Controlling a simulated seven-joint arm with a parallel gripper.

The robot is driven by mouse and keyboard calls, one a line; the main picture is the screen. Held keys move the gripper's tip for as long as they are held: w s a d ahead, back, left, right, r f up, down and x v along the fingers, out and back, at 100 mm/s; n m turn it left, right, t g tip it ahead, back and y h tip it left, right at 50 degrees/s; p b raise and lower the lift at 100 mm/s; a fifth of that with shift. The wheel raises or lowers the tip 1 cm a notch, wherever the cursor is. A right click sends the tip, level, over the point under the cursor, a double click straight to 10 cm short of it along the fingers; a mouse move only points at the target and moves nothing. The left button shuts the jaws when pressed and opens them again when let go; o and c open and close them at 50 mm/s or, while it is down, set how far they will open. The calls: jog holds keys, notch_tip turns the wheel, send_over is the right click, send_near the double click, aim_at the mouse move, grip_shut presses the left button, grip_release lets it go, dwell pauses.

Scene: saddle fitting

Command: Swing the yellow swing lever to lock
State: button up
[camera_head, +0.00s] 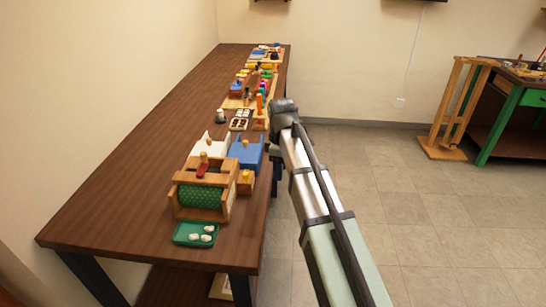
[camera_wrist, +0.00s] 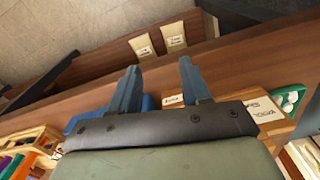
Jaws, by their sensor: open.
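I cannot pick out the yellow swing lever for certain in either view. Small yellow parts (camera_head: 262,66) show among the fittings toward the far end of the bench in the head view, too small to tell apart. My gripper (camera_wrist: 160,66) is open and empty in the wrist view, its two blue-grey fingers apart above the bench edge. In the head view my arm's dark end is over the bench's right edge, beside an upright orange peg, and the fingers are hidden.
The brown bench (camera_head: 130,180) has free room along its left side. A wooden frame with a green roller (camera_head: 199,196), a green tray (camera_head: 183,234) with white pieces, and a blue block (camera_head: 246,152) stand near. Two labelled cards (camera_wrist: 174,37) lie ahead in the wrist view.

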jog(key=s+d+f+m, duration=0.3)
jog(key=d+f, duration=0.4)
jog(key=f, duration=0.4)
jog(key=s+d+f+m, duration=0.4)
jog(key=d+f+m, duration=0.2)
jog(key=f, duration=0.5)
jog(key=shift+d, duration=0.5)
jog(key=shift+w+r, duration=0.1)
jog(key=n, duration=1.1)
send_near(245, 173)
notch_tip(245, 173, down, 10)
jog(key=shift+d+r, duration=0.1)
jog(key=shift+r, duration=0.15)
